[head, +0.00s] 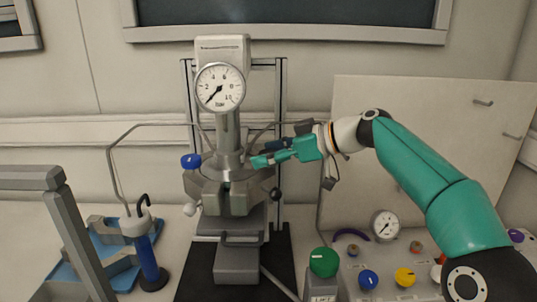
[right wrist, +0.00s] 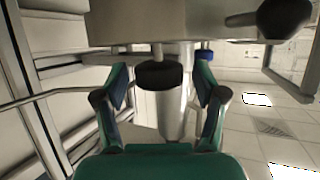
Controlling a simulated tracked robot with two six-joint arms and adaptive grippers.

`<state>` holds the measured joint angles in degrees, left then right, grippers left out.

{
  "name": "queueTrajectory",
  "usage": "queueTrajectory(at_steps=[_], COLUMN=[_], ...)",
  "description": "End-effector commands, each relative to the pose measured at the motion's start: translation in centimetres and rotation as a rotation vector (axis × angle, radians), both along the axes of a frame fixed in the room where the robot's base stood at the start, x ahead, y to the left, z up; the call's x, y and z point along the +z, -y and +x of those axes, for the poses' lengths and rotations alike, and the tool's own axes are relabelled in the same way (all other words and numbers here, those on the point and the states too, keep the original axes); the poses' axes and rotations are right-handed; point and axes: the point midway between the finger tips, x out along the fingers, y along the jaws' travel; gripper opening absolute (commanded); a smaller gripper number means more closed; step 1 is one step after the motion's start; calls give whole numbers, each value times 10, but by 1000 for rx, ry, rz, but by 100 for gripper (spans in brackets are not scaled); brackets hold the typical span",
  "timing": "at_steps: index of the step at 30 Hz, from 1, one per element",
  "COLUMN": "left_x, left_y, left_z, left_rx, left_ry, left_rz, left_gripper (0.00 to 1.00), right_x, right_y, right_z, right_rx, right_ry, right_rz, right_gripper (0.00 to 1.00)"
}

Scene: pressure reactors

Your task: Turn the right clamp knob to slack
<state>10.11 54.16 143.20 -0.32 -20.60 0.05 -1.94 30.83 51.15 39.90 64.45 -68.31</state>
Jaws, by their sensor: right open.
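The reactor (head: 229,150) stands at the centre, with a steel clamp at its neck. A black knob, which looks like the right clamp knob (head: 276,194), sits at the clamp's right side. It also appears in the right wrist view as a black knob on a stem (right wrist: 285,18), at top right. My right gripper (head: 258,161) comes in from the right, above and apart from that knob. Its fingers (right wrist: 160,100) are spread and empty. A dark round fitting (right wrist: 157,75) shows between and beyond them. My left gripper does not show.
A pressure gauge (head: 219,87) tops the reactor, and a blue knob (head: 190,161) sits at its left. A blue cylinder (head: 146,259) stands at the left. Thin tubes run beside the reactor.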

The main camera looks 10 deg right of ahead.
Motion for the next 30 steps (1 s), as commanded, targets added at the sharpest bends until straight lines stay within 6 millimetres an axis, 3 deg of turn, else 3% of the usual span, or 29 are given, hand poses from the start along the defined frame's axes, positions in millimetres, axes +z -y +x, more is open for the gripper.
queueTrajectory(at_steps=[5, 18, 30], left_x=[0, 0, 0], left_y=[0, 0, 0], left_z=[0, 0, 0], left_rx=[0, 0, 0], left_ry=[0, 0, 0], left_rz=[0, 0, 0], left_gripper=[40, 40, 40], right_x=[7, 37, 44], right_y=[13, 78, 92], right_z=[-8, -49, -60], right_rx=[-3, -4, 1], right_ry=[2, 1, -1], right_rz=[0, -1, 1], right_gripper=[70, 70, 70])
